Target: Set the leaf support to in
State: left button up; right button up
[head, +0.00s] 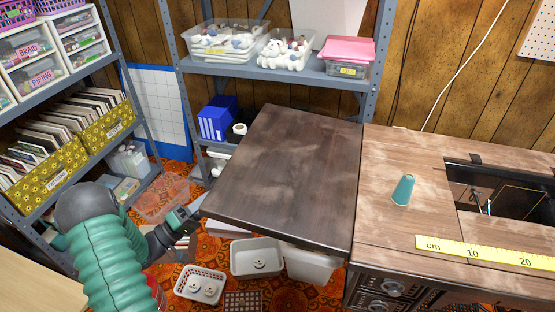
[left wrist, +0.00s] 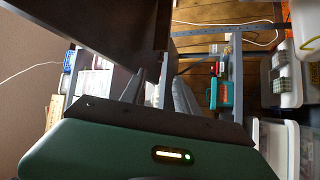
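The dark wooden leaf (head: 290,175) is raised level at the left side of the sewing table (head: 400,160). Its underside hides the leaf support in the head view. My left gripper (head: 196,208) is at the leaf's near left corner, just outside its edge. In the left wrist view, the fingers of my left gripper (left wrist: 158,88) stand apart, with nothing clearly between them. The dark leaf (left wrist: 95,40) fills the upper left there, and I cannot make out the support for certain. My right gripper is not in view.
A teal thread cone (head: 403,190) and a yellow ruler strip (head: 490,254) are on the table top. White baskets and bins (head: 257,258) stand on the patterned floor below the leaf. Metal shelving (head: 275,72) stands behind, and more shelving with yellow boxes (head: 105,125) is at left.

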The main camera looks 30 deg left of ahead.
pick_arm(q)
jog(key=a+b+x, duration=0.1)
jog(key=b+x, duration=0.5)
jog(key=x, duration=0.9)
jog(key=shift+w, duration=0.65)
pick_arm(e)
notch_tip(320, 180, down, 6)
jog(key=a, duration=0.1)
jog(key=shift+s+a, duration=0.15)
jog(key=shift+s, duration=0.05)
pick_arm(q)
jog(key=shift+d, duration=0.2)
jog(key=shift+c, duration=0.2)
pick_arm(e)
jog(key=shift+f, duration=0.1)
pick_arm(q)
jog(key=shift+c, duration=1.1)
grip_shut()
jog(key=shift+a, duration=0.1)
